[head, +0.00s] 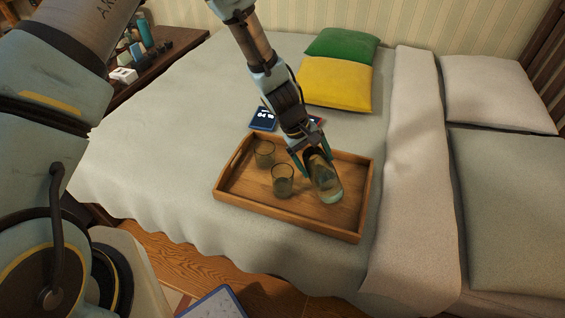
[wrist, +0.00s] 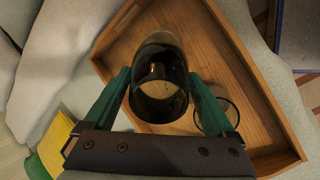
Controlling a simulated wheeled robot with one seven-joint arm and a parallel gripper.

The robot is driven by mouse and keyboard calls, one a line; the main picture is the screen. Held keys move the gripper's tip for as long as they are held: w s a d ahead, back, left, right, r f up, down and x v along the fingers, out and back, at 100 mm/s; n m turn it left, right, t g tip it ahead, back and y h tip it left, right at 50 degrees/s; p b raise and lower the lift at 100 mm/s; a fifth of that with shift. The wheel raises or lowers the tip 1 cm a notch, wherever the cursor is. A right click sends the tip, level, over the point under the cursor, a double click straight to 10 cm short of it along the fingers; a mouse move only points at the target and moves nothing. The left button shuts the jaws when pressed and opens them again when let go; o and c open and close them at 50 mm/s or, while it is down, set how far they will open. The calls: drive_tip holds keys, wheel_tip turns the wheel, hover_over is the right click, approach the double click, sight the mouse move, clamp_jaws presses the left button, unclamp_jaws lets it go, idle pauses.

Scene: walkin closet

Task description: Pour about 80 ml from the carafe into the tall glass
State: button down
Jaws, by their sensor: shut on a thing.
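My gripper (head: 312,163) is shut on the clear glass carafe (head: 328,188), at the right part of the wooden tray. The carafe appears to lean, its lower end toward the lower right; I cannot tell whether its base touches the tray. The wrist view shows the dark-looking carafe (wrist: 160,65) between the green fingers. I cannot tell which is the tall glass. A glass rim (wrist: 228,103) shows beside the right finger in the wrist view. No stream of liquid is visible.
The wooden tray (head: 262,202) lies on the grey bed cover (head: 160,150). A dark-screened device (head: 263,118) lies behind it. Yellow (head: 335,83) and green (head: 342,45) cushions are at the back, a folded blanket (head: 405,150) at the right. A cluttered dresser (head: 165,62) stands back left.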

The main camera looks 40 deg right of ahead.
drive_tip(key=shift+s+d+r+t+y+p, duration=0.3)
drive_tip(key=shift+t+y+p, duration=0.25)
drive_tip(key=shift+p, duration=1.65)
drive_tip(key=shift+s+d+r+t+y+p, duration=0.15)
drive_tip(key=shift+d+r+t+y+p, duration=0.3)
drive_tip(key=shift+p, duration=1.75)
drive_tip(key=shift+a+f, duration=0.1)
drive_tip(key=shift+f, duration=0.15)
drive_tip(key=shift+s+d+f+t+y+p, duration=0.15)
drive_tip(key=shift+d+t+y+p, duration=0.2)
drive_tip(key=shift+t+y+p, duration=0.45)
